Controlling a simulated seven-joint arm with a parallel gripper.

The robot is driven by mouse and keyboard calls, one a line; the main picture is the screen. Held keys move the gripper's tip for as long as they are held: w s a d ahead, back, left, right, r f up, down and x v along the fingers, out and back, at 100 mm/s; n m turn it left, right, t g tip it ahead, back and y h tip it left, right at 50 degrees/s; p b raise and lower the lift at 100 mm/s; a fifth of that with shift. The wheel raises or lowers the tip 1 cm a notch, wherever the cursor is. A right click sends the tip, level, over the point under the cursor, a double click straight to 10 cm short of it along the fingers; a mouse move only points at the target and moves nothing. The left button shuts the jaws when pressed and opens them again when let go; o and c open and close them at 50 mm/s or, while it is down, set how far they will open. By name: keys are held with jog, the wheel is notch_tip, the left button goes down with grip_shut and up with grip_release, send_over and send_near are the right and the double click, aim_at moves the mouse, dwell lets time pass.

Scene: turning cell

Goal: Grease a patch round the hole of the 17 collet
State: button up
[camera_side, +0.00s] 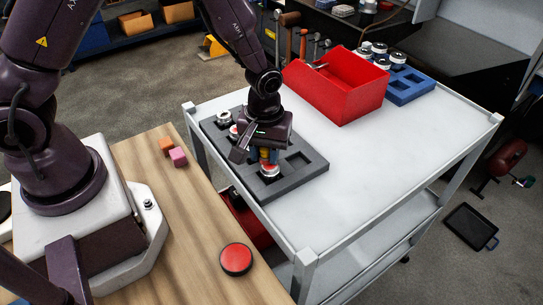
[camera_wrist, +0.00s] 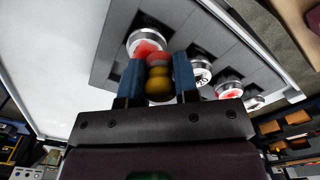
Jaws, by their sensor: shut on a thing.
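My gripper (camera_wrist: 158,80) is shut on a small yellow tool with a red, rounded end (camera_wrist: 158,60). In the side view my gripper (camera_side: 268,155) is above a dark grey tray (camera_side: 313,183) on the cart. The tool's end points at a white, silver-rimmed collet (camera_wrist: 135,36) with red on its face, and overlaps it in the wrist view. I cannot tell whether they touch. The same collet (camera_side: 270,172) sits in the tray. Other collets (camera_wrist: 201,72) stand in a row, one (camera_wrist: 229,90) with red on its face. Their numbers are too small to read.
A red open bin (camera_side: 345,90) stands behind the tray, beside a blue holder (camera_side: 408,88) with several white-topped pieces. The cart top (camera_side: 370,150) is clear to the right.

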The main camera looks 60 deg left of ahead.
jog(key=shift+r, duration=4.05)
